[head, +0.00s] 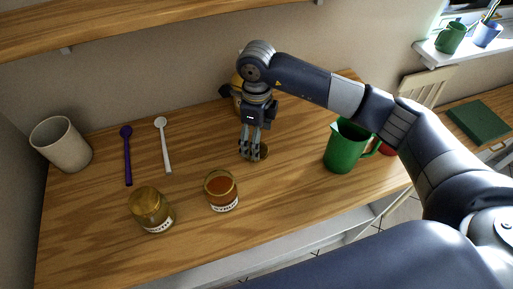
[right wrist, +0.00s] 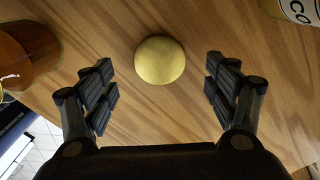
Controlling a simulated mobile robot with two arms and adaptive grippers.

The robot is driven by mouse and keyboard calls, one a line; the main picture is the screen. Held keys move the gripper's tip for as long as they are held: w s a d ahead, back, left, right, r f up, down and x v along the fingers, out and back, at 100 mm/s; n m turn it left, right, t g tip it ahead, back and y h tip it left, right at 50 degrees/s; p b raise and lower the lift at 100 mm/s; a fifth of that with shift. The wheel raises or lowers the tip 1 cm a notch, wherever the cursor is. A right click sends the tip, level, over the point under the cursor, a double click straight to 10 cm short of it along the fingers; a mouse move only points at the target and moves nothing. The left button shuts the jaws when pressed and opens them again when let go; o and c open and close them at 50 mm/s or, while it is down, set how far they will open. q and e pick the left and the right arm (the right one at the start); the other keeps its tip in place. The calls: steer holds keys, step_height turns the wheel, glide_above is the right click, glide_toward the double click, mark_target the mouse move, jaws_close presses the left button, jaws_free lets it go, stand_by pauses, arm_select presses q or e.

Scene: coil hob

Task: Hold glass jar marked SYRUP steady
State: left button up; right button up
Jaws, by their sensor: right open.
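A glass jar (head: 221,192) with reddish-amber contents and no lid visible stands on the wooden counter. My right gripper (head: 253,152) is open and points down just behind and right of the amber jar. A round gold lid (right wrist: 160,60) lies on the counter between its spread fingers in the wrist view. An amber jar (right wrist: 24,52) shows at that view's left edge. My left gripper is not in view.
A jar (right wrist: 296,9) with a label reading "CO" is partly cut off in the wrist view. A green jug (head: 346,148) stands right of my gripper. A beige cup (head: 61,145), purple spoon (head: 127,157) and white spoon (head: 163,146) are at the left.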

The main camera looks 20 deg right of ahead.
mark_target(264, 150)
step_height(264, 150, down, 4)
steer(key=shift+a+f+p, duration=0.1)
steer(key=shift+p, duration=0.5)
steer(key=shift+c, duration=0.3)
steer(key=c, duration=0.7)
